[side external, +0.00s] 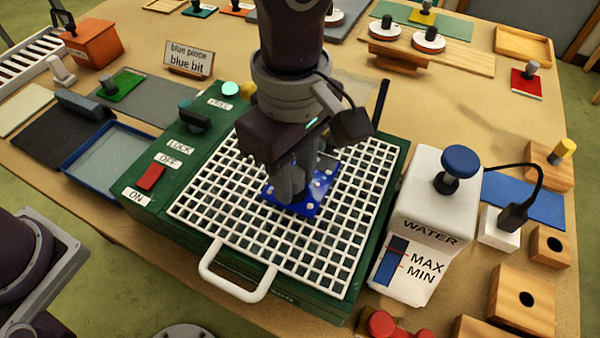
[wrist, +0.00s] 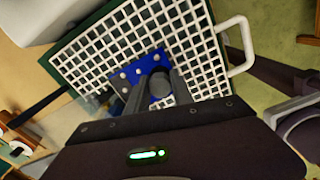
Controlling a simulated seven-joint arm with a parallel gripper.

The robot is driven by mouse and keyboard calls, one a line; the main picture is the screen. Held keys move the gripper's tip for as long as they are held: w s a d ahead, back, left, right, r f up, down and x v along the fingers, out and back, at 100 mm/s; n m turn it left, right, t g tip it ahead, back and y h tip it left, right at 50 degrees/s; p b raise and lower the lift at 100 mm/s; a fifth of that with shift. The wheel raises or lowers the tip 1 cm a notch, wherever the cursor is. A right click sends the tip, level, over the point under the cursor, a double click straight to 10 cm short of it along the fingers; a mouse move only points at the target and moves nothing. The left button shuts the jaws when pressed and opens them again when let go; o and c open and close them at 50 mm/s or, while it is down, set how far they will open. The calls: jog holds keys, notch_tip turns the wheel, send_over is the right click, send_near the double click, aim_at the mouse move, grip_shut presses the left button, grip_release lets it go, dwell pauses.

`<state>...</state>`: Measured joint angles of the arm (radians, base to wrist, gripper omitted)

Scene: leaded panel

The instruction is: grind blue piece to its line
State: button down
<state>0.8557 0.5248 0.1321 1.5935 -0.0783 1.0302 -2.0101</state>
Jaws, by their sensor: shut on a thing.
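The blue piece (side external: 322,181) is a flat blue plate with several pale round dots, at the white grid (side external: 220,211) on top of the green grinder (side external: 329,303). My gripper (side external: 292,196) is above the grid, with its fingers shut around a grey knob on the blue piece. In the wrist view the blue piece (wrist: 151,64) shows beyond my gripper (wrist: 160,95), with the grid around it. My fingers hide part of the piece. I cannot make out its line, nor tell whether the piece touches the grid.
The grinder's panel has a red switch (side external: 151,177) by ON and OFF labels and a dark knob (side external: 195,117) by LOCK and FREE labels. A white water tank (side external: 425,215) stands close on the right. A blue tray (side external: 104,158) lies left.

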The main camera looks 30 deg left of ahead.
aim_at(268, 184)
jog(key=shift+w+a, duration=0.15)
jog(key=shift+a, duration=0.75)
jog(key=shift+a, duration=1.35)
jog(key=shift+d, duration=0.1)
jog(key=shift+d, duration=1.3)
jog(key=shift+d, duration=1.45)
